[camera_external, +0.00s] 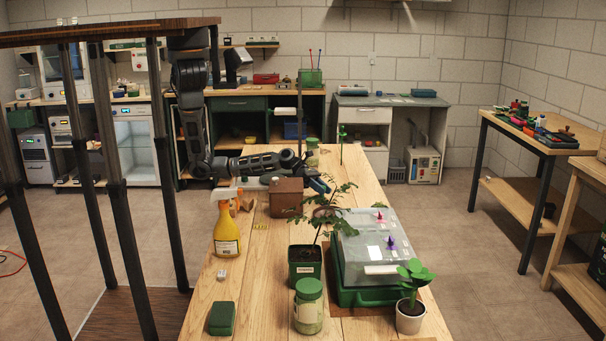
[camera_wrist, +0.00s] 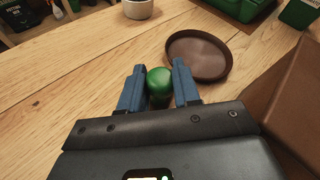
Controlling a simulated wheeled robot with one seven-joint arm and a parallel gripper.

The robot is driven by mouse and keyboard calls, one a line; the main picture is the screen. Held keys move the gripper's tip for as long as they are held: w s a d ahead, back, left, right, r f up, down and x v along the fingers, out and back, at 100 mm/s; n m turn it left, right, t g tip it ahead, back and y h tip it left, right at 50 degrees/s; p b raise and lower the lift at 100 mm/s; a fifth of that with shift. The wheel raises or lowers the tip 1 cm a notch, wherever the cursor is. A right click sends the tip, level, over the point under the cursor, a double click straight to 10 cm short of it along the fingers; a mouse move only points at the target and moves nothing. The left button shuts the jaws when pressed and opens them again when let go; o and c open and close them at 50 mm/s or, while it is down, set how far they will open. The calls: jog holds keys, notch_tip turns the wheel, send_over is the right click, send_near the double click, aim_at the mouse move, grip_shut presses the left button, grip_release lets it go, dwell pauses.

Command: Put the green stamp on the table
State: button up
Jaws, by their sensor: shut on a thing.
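The green stamp (camera_wrist: 159,84) shows in the wrist view as a rounded green top between the two blue fingers. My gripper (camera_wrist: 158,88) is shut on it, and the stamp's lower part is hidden. In the external view my gripper (camera_external: 321,185) is low over the far half of the wooden table (camera_external: 205,287), just right of a brown box. The stamp cannot be made out there. In the wrist view bare table (camera_wrist: 60,85) lies around the fingers. I cannot tell whether the stamp touches it.
A brown saucer (camera_wrist: 199,54) lies just ahead right of the fingers. The brown box (camera_external: 286,197) stands close by. A white pot (camera_wrist: 138,8) is farther ahead. A potted seedling (camera_external: 305,265), a clear-lidded green tray (camera_external: 375,297) and a yellow spray bottle (camera_external: 227,232) are on the table.

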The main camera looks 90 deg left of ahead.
jog(key=shift+f, duration=0.1)
jog(key=o, duration=1.1)
jog(key=shift+c, duration=0.2)
jog(key=v, duration=0.3)
jog(key=shift+a+b, duration=0.1)
jog(key=shift+b, duration=0.2)
notch_tip(320, 180, up, 6)
jog(key=p, duration=0.1)
jog(key=shift+o, duration=0.6)
jog(key=shift+r, duration=0.65)
